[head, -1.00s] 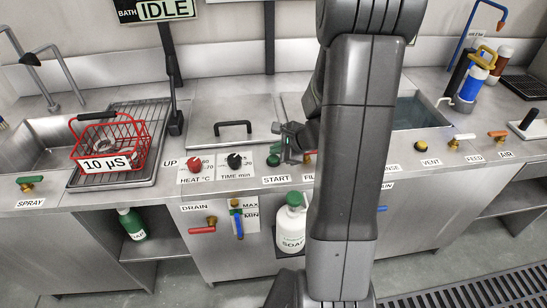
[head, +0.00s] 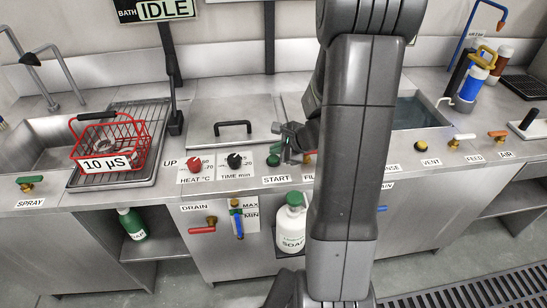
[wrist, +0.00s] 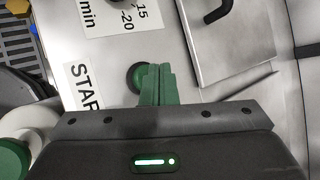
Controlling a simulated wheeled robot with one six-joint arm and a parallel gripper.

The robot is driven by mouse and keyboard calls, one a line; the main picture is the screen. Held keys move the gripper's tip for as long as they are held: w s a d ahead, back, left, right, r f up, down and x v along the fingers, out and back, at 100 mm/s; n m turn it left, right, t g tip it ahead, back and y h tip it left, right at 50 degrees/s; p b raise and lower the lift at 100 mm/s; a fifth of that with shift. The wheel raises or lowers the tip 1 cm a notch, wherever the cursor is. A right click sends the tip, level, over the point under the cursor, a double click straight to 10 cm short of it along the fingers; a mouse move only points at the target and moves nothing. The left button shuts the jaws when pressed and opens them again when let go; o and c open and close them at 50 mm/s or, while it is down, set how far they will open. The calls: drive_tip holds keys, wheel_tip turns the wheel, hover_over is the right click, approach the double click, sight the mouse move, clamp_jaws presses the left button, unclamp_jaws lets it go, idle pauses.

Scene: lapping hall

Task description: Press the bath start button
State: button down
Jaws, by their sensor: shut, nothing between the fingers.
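The green start button (head: 273,160) is a round green knob on the steel counter, above the START label (head: 276,180). In the wrist view the button (wrist: 138,77) shows just left of my fingertips, partly covered by them. My gripper (head: 287,158) is shut and empty, its green fingers pointing down beside the button. Its fingers also show in the wrist view (wrist: 157,72). I cannot tell whether the fingertips touch the button. The bath display (head: 165,9) reads IDLE.
A red heat knob (head: 194,165) and a black time knob (head: 234,161) stand left of the button. Behind them is a steel lid with a black handle (head: 233,127). A red basket (head: 108,143) sits on a rack at left. My arm hides the counter right of the button.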

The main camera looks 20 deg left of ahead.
sight(276, 159)
drive_tip(key=shift+f+b, duration=0.45)
drive_tip(key=shift+f+b, duration=0.45)
drive_tip(key=shift+b, duration=0.05)
idle(0.5)
drive_tip(key=shift+r, duration=0.1)
drive_tip(key=shift+r+p, duration=0.75)
drive_tip(key=shift+r, duration=0.05)
drive_tip(key=shift+r, duration=0.15)
wheel_tip(276, 159, up, 5)
drive_tip(key=p, duration=0.4)
idle(0.6)
